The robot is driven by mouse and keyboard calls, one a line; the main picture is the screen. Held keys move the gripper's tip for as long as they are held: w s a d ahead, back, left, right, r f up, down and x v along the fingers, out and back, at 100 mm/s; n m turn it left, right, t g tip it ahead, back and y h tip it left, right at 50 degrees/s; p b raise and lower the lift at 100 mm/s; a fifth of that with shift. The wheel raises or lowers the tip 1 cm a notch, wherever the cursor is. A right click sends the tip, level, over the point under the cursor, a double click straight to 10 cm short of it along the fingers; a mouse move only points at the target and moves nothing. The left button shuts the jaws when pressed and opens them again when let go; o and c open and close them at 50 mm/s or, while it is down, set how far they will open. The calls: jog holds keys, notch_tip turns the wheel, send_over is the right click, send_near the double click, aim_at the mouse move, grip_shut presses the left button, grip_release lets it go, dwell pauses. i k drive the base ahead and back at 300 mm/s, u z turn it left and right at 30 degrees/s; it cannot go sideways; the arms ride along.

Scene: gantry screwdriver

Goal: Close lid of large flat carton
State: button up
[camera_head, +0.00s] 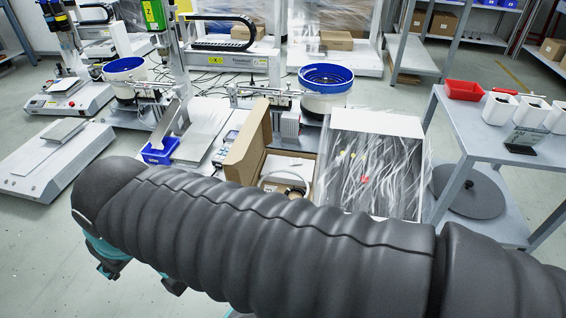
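A brown flat carton (281,158) lies open in the middle of the head view, with a coiled white cable-like item inside. Its lid (247,146) stands raised at the left side of the carton. My arm in its dark ribbed sleeve crosses the lower picture and hides the carton's near part. Teal and dark parts at the end of my arm show at the lower left, where my gripper (110,268) is partly hidden by the sleeve. It is well left of the carton and apart from it. Its fingers do not show clearly.
A box lined with crumpled clear plastic (372,165) stands right of the carton. A blue bin (160,151) and a white machine base (205,133) are to its left. A grey table (500,135) with a red bin (464,90) stands at right. Floor at lower left is clear.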

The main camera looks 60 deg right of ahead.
aim_at(255, 155)
jog(key=k, duration=0.55)
jog(key=z, duration=1.5)
jog(key=i, duration=0.45)
jog(key=z, duration=0.05)
jog(key=k, duration=0.45)
jog(key=u, duration=0.65)
jog(key=i, duration=1.3)
jog(key=z, duration=0.85)
